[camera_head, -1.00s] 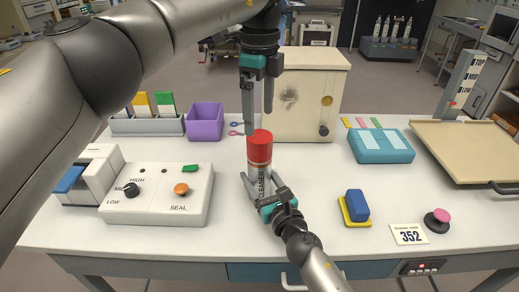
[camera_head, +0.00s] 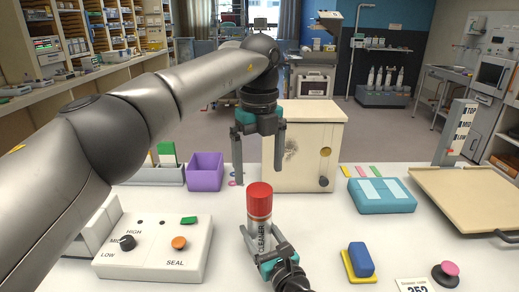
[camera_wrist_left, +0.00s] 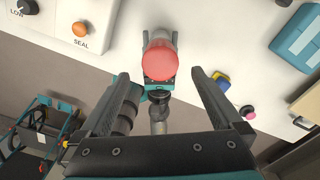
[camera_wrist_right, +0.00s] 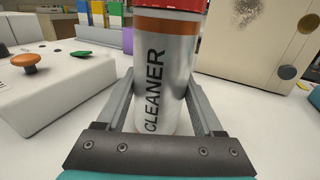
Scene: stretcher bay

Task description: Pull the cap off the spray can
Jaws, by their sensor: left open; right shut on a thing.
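The spray can (camera_head: 260,232) stands upright on the white table, silver with "CLEANER" lettering and an orange band. Its red cap (camera_head: 259,198) is seated on top. The can's body fills the middle of the right wrist view (camera_wrist_right: 166,75). My right gripper (camera_head: 262,246) is shut around the can's lower body. My left gripper (camera_head: 259,180) is open and empty, pointing down above the cap. In the left wrist view the cap (camera_wrist_left: 160,62) shows beyond the fingertips, ahead of the gap between them, with no finger touching it.
A cream cabinet (camera_head: 303,150) stands behind the can. A sealer box (camera_head: 155,248) is at left, a purple bin (camera_head: 205,172) behind it. At right are a teal case (camera_head: 381,196), a blue-and-yellow block (camera_head: 361,261), a pink button (camera_head: 446,273) and a tan tray (camera_head: 468,198).

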